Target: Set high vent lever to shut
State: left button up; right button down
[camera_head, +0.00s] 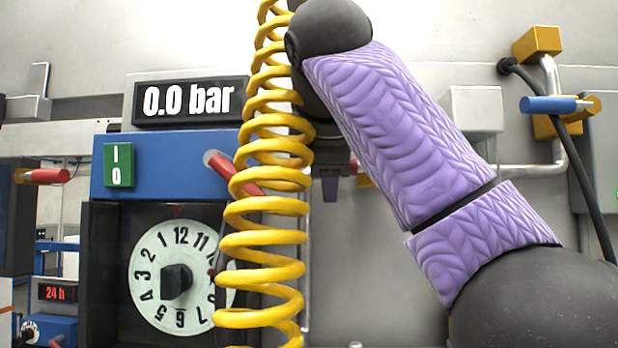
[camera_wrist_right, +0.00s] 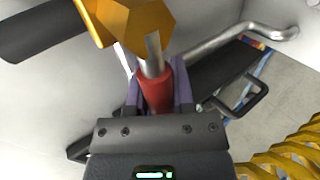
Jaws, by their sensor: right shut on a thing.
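In the right wrist view a red-handled lever (camera_wrist_right: 155,90) joins a yellow hexagonal valve body (camera_wrist_right: 128,22) by a short metal stem. My right gripper (camera_wrist_right: 158,84) has its purple fingers on both sides of the red grip and is shut on it. I cannot read a label saying which vent this lever is. In the head view my right gripper (camera_head: 331,188) is small and partly hidden behind the yellow coil and my purple-sleeved arm. A small bit of red (camera_head: 354,166) shows beside it. My left gripper is not in view.
A yellow coiled hose (camera_head: 262,235) hangs in front of the blue panel (camera_head: 160,180). Another red lever (camera_head: 235,174) is beside it. A dial (camera_head: 150,250) and a 0.0 bar display (camera_head: 190,101) are at left. A blue lever (camera_head: 548,105) is on piping at right.

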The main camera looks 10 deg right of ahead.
dwell(0.4)
jog(key=shift+c, duration=2.3)
grip_release()
jog(key=v, duration=1)
